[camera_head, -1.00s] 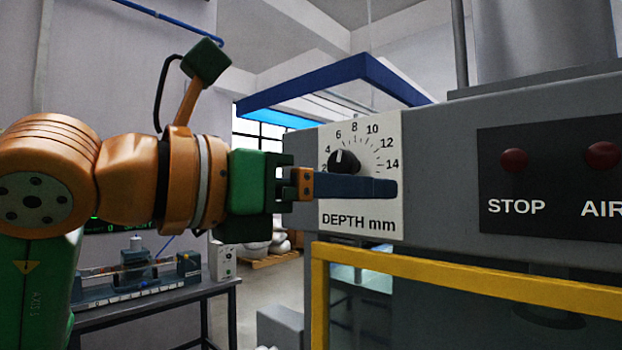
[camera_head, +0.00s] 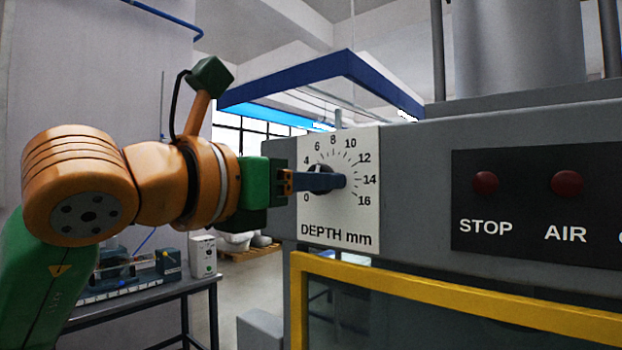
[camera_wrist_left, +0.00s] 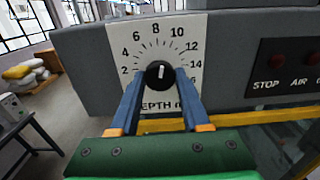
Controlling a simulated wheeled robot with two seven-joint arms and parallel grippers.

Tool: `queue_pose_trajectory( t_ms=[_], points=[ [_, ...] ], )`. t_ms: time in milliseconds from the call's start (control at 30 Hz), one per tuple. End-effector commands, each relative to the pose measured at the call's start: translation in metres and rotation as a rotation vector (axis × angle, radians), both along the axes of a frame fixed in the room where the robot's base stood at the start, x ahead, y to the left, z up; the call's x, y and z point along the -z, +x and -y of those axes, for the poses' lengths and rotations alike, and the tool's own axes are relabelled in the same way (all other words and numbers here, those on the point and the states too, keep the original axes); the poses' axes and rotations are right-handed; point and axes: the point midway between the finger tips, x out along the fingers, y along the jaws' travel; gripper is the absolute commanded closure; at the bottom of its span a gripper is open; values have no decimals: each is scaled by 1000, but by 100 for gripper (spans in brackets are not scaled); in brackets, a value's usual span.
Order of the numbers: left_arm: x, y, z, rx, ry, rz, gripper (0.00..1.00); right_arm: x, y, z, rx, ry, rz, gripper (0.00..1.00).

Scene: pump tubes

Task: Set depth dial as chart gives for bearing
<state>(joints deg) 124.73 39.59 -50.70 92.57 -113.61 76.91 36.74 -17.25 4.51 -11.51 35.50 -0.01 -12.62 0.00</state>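The depth dial's black knob (camera_wrist_left: 159,76) sits on a white plate marked from 0 to 16 and lettered "DEPTH mm" (camera_head: 336,236). In the wrist view its white mark points about straight up, roughly toward 8. My left gripper (camera_head: 343,181) is at the dial in the head view and hides most of the knob. In the wrist view my left gripper (camera_wrist_left: 160,72) has one blue finger on each side of the knob, and the fingers look apart. I cannot tell whether they touch it. No chart shows. My right gripper is out of view.
Red STOP (camera_head: 485,183) and AIR (camera_head: 567,184) buttons are on a dark panel right of the dial. A yellow frame (camera_head: 430,290) runs below the dial. A bench (camera_head: 150,294) with equipment stands lower left.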

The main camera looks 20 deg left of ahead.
Motion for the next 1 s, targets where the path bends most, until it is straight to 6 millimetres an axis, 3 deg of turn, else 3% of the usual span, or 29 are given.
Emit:
queue_pose_trajectory(
  t_ms=[33,100,533,1000],
  points=[
    [0,0,1,2,0,1,84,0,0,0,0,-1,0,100],
    [0,0,1,2,0,1,100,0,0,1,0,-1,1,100],
    [-1,0,1,3,92,34,100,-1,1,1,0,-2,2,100],
    [-1,0,0,2,484,176,100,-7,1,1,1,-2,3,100]
  ],
)
